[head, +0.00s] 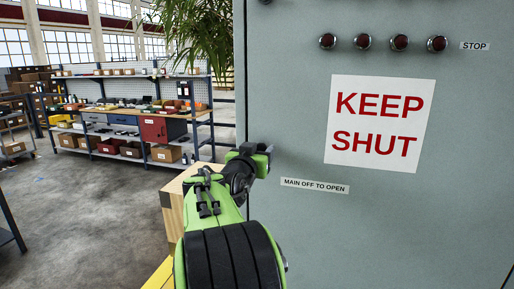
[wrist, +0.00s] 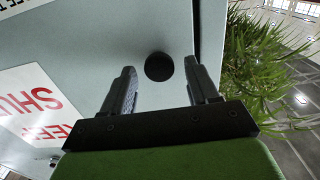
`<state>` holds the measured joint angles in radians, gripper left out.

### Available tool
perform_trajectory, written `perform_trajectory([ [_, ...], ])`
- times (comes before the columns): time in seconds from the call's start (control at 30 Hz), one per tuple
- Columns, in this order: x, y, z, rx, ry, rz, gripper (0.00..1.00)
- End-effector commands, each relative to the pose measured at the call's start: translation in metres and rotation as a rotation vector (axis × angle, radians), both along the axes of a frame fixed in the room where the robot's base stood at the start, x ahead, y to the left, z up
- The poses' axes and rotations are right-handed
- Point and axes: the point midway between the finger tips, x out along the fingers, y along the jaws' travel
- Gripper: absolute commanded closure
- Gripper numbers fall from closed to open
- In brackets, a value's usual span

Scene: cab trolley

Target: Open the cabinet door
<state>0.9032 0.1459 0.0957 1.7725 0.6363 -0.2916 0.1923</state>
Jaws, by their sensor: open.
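The grey cabinet door (head: 300,230) fills the right of the head view and bears a red-lettered "KEEP SHUT" sign (head: 380,123). In the wrist view the door (wrist: 110,40) carries a round black knob (wrist: 159,66) near its edge. My gripper (wrist: 159,72) is open, with the knob showing between its two fingertips; I cannot tell whether they touch it. In the head view my gripper (head: 262,153) is at the door's left edge, and the knob is hidden there. A dark line runs along the door's edge in the wrist view; I see no clear opening.
A label (head: 314,186) reads "MAIN OFF TO OPEN", and several dark red lamps (head: 363,41) sit above the sign. A wooden block (head: 174,205) stands behind my arm. A plant (head: 200,30) is beside the cabinet. A stocked workbench (head: 130,115) stands farther back; open floor lies left.

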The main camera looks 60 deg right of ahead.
Motion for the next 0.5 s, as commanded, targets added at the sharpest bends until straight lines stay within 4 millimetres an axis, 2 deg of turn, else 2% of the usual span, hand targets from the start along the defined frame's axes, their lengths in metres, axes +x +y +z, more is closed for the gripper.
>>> perform_trajectory([
  [0.23, 0.0004, -0.0020, -0.0007, 0.000, 0.000, 0.000, 0.41],
  [0.5, 0.0005, -0.0016, -0.0007, 0.000, 0.000, 0.000, 0.80],
])
